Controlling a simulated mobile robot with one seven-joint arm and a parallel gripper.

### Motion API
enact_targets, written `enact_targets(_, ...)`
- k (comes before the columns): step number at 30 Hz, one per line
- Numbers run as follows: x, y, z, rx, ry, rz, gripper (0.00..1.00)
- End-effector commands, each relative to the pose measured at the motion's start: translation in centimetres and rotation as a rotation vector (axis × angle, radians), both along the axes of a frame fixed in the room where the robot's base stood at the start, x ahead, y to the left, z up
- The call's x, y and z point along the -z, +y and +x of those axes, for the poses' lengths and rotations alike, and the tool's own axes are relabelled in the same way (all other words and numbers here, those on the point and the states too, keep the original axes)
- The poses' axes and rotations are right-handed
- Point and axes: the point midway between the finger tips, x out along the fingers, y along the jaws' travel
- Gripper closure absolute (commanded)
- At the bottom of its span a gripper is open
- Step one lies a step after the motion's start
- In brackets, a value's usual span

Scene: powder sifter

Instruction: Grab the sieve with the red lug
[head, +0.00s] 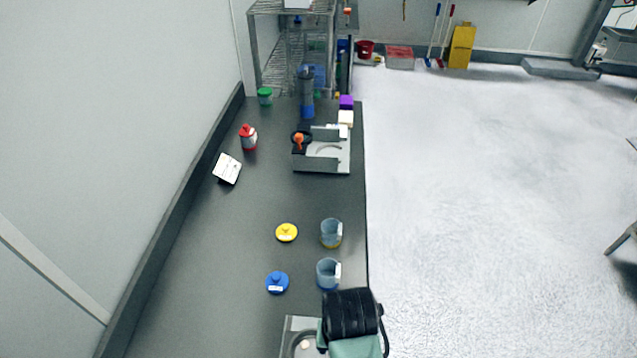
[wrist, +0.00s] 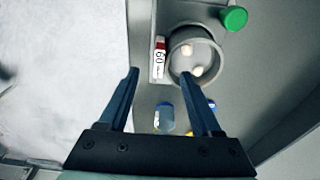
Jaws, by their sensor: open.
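The round grey sieve (wrist: 194,78) is in the upper middle of the wrist view, with two pale lumps inside it. A white lug marked "60" with a red part (wrist: 160,47) stands at its left side. My gripper (wrist: 160,74) is open, and its two dark blue fingers are apart. In this view the lug lies between and just beyond the fingertips, and I see no contact. The right fingertip overlaps the near rim of the sieve, but I cannot tell the height between them. In the head view my wrist partly covers a tray at the bottom edge, and my fingertips are hidden.
A green lid (wrist: 233,18) is close to the sieve. A clear cup (head: 328,273) and a blue lid (head: 277,283) are on the dark bench (head: 220,290). Farther back are another cup (head: 331,233), a yellow lid (head: 286,232) and a metal stand (head: 322,165). The bench's left side is mostly clear.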

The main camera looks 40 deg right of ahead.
Motion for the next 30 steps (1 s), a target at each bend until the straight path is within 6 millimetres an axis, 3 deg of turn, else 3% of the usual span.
enact_targets(8, 1.8, -0.2, 0.2, 0.0, 0.001, 0.002, 0.35)
enact_targets(18, 5.8, -0.7, 0.8, 0.0, 0.001, 0.001, 0.35)
enact_targets(28, 6.4, -0.7, 0.9, 0.0, -0.002, -0.001, 0.35)
enact_targets(30, 6.4, -0.7, 0.9, 0.0, -0.002, -0.001, 0.47)
